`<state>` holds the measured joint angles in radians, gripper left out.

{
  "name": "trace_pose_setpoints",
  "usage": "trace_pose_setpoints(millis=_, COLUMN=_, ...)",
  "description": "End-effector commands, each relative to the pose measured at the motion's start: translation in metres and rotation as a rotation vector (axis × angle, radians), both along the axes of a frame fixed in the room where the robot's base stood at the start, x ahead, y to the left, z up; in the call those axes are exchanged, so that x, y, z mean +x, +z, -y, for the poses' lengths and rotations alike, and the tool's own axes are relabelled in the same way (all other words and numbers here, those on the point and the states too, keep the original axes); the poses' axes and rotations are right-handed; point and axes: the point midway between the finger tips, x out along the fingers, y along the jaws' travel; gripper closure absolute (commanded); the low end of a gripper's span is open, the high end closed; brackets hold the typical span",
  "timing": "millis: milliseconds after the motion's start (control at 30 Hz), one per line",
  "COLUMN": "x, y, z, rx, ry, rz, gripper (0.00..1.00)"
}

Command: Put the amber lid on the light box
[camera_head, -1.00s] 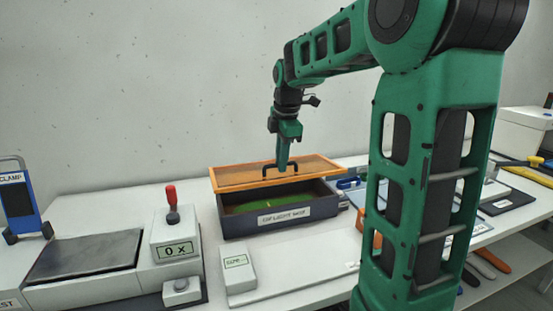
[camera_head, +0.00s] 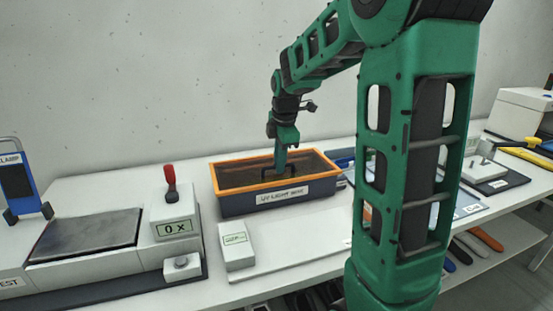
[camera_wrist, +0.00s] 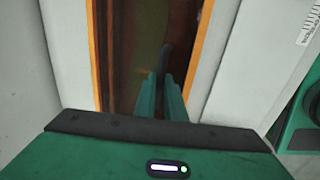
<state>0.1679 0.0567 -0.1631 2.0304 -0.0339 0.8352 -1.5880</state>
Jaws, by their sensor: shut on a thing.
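The light box (camera_head: 240,205) is a dark blue open-topped box with a white label on its front, standing on the white bench. The amber lid (camera_head: 233,161), with an orange frame and a dark handle (camera_head: 270,174), lies level on top of the box. Its orange edges also show in the wrist view (camera_wrist: 201,50). My gripper (camera_head: 281,170) points down over the middle of the lid and is shut on the handle. In the wrist view my gripper's fingers (camera_wrist: 162,98) close around the dark handle bar. The far rim contact is too small to check.
A grey box with a red lever (camera_head: 172,215) and a dark plate (camera_head: 85,235) stand to the left. A small white box (camera_head: 236,245) stands in front of the light box. Blue trays and tools lie to the right, partly behind my arm.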

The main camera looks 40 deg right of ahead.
Motion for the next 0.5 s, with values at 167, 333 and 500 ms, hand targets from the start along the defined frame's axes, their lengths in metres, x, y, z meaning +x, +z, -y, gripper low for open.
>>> trace_pose_setpoints(millis=167, x=-0.0002, y=-0.0032, z=-0.0001, rx=0.000, ry=0.000, rz=-0.001, gripper=1.00)
trace_pose_setpoints(millis=333, x=-0.0001, y=-0.0033, z=0.0000, rx=0.000, ry=0.000, rz=-0.001, gripper=1.00)
trace_pose_setpoints(millis=500, x=0.0000, y=-0.0031, z=-0.0002, rx=0.000, ry=0.000, rz=0.000, gripper=0.69)
